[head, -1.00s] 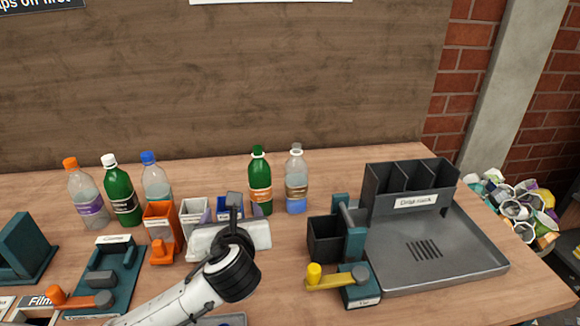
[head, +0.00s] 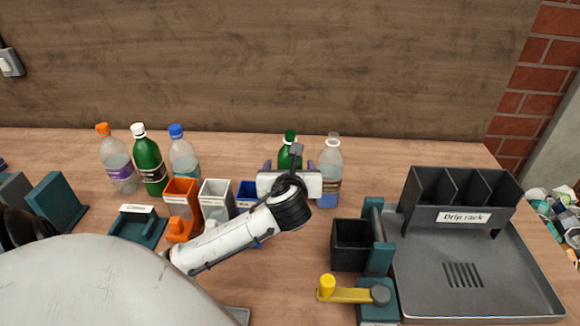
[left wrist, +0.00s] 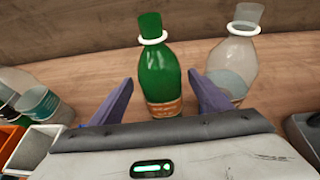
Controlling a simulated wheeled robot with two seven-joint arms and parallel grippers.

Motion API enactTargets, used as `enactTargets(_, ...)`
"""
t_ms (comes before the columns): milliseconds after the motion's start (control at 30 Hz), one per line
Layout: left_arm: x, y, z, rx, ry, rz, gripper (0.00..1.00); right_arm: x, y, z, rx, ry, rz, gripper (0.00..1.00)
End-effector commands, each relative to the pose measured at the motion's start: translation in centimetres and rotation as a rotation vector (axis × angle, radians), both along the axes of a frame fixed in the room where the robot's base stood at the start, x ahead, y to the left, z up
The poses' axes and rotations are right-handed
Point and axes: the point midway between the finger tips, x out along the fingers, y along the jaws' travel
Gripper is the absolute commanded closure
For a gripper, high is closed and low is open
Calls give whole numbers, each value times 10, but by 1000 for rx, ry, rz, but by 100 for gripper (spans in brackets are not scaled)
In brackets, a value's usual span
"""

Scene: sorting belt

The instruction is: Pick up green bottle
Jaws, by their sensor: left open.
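A green bottle (head: 290,139) with an orange label stands upright at the back of the table, mostly hidden by my left gripper in the head view. My left gripper (head: 289,168) is open in front of it. In the left wrist view the green bottle (left wrist: 160,72) stands between the two purple fingers of the left gripper (left wrist: 160,85), with a gap visible on each side. A second green bottle (head: 149,163), with a white cap and dark label, stands further left. My right gripper is not in view.
A clear bottle (head: 330,170) stands close right of the green one. An orange-capped bottle (head: 117,162) and a blue-capped bottle (head: 183,157) stand left. Orange (head: 182,203), white (head: 216,203) and blue bins are near my arm. A drip rack (head: 460,205) stands right.

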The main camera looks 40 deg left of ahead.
Motion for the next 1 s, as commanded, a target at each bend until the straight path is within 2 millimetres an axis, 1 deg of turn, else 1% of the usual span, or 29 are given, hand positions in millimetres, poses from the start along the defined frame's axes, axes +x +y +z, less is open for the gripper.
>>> enactTargets(33, 6, 5, -2, 0, 1, 2, 29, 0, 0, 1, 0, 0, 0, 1)
enactTargets(167, 15, 13, -8, -1, 1, 0, 29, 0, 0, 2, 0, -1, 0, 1)
enactTargets(433, 17, 15, -10, -2, 1, -1, 29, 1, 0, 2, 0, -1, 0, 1)
enactTargets(467, 17, 15, -10, -2, 1, -1, 33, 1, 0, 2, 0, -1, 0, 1)
enactTargets(700, 17, 15, -10, -2, 1, -1, 73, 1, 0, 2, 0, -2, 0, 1)
enactTargets(800, 17, 15, -9, -1, -1, -2, 88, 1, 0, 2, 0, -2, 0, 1)
enactTargets(1000, 17, 15, -8, -1, -1, -2, 88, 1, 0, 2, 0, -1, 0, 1)
